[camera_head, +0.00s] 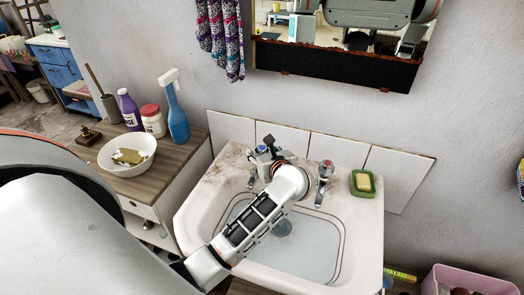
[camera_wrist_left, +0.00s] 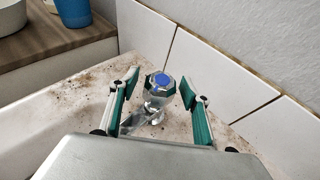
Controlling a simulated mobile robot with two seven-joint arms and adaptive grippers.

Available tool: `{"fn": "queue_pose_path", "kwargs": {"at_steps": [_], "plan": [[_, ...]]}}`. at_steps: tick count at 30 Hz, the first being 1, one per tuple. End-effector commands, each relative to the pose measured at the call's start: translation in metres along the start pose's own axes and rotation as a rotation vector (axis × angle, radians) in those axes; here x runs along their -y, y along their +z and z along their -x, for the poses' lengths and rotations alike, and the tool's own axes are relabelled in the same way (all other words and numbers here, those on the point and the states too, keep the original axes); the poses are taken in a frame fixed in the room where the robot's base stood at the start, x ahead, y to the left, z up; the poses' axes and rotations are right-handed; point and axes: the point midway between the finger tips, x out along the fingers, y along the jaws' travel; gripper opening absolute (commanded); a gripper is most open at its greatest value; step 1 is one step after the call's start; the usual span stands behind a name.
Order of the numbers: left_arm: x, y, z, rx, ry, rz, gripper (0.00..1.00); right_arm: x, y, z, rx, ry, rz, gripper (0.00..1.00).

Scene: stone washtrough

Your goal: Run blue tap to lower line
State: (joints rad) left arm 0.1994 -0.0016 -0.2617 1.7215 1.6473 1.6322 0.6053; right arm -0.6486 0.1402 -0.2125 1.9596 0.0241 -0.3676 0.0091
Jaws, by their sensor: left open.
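The blue tap (camera_wrist_left: 162,84) has a clear faceted knob with a blue cap and stands between the fingers of my open left gripper (camera_wrist_left: 160,82) in the left wrist view. A gap shows on both sides of the knob. In the head view the blue cap (camera_head: 262,149) shows beside my left gripper (camera_head: 262,148) at the sink's back left. The sink (camera_head: 369,225) has dark lines around its inner wall and pale water (camera_head: 305,250) in the bowl. My arm hides part of the bowl and lines. Whether the tap runs cannot be told. My right gripper is out of view.
A red-capped tap (camera_head: 325,170) stands right of my left wrist. A green soap dish (camera_head: 362,183) sits on the right rim. A blue spray bottle (camera_head: 174,112) and a white bowl (camera_head: 127,160) stand on the left counter. Tiles (camera_head: 285,137) rise close behind the taps.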

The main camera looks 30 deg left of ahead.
Motion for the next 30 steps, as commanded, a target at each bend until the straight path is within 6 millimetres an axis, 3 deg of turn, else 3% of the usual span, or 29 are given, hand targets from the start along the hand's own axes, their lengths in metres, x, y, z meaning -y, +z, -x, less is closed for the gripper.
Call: {"fn": "queue_pose_path", "kwargs": {"at_steps": [3, 8, 14, 30], "plan": [[0.000, 0.000, 0.000, 0.000, 0.000, 0.000, 0.47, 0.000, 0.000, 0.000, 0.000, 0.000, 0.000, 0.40], [0.000, 0.000, 0.000, 0.000, 0.000, 0.000, 0.08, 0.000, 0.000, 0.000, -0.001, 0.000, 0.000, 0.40], [-0.001, -0.001, 0.000, -0.001, -0.011, -0.006, 0.08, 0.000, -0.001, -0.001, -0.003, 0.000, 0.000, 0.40], [-0.001, -0.001, 0.000, -0.001, -0.265, -0.111, 0.08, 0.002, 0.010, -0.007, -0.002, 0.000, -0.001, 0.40]]}}
